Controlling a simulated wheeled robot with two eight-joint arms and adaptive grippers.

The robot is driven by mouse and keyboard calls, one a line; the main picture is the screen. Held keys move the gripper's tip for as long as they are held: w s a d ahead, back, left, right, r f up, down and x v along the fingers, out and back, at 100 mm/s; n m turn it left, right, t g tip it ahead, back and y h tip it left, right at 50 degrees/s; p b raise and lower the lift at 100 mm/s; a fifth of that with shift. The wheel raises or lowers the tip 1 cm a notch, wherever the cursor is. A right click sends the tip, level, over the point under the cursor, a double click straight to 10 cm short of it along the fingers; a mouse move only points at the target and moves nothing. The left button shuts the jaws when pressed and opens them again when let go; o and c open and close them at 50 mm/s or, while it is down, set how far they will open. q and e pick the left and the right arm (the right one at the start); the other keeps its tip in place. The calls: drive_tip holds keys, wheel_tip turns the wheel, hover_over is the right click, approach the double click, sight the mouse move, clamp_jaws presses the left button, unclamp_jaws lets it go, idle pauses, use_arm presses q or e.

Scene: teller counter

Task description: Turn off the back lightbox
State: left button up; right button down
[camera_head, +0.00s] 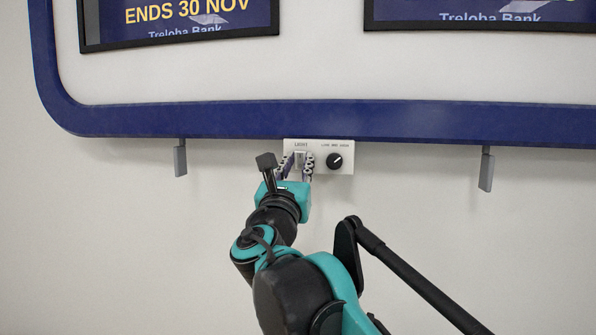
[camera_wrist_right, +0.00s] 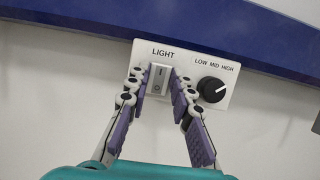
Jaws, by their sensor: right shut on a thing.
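The back lightbox is a wall unit with a thick blue frame (camera_head: 330,120) and posters inside. Below the frame is a white control plate (camera_head: 345,146), also in the right wrist view (camera_wrist_right: 222,99). It carries a rocker switch (camera_wrist_right: 159,80) under the word LIGHT, with a line mark at the top and a round mark at the bottom. My right gripper (camera_head: 296,166) is at the plate, its purple-padded fingers (camera_wrist_right: 160,88) shut on the switch, one on each side. I cannot tell which half of the rocker is pressed in. My left gripper is not in view.
A black knob (camera_head: 334,160) marked LOW MID HIGH sits right of the switch, close to the right finger (camera_wrist_right: 211,90); its pointer aims up and right. Grey brackets (camera_head: 180,158) (camera_head: 486,170) hang below the frame on both sides. The wall below is bare.

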drive_tip(key=c, duration=1.3)
unclamp_jaws()
drive_tip(key=shift+s, duration=0.1)
drive_tip(key=v, duration=1.1)
drive_tip(key=shift+s+a+f, duration=0.1)
drive_tip(key=shift+s+f, duration=0.05)
drive_tip(key=shift+s, duration=0.2)
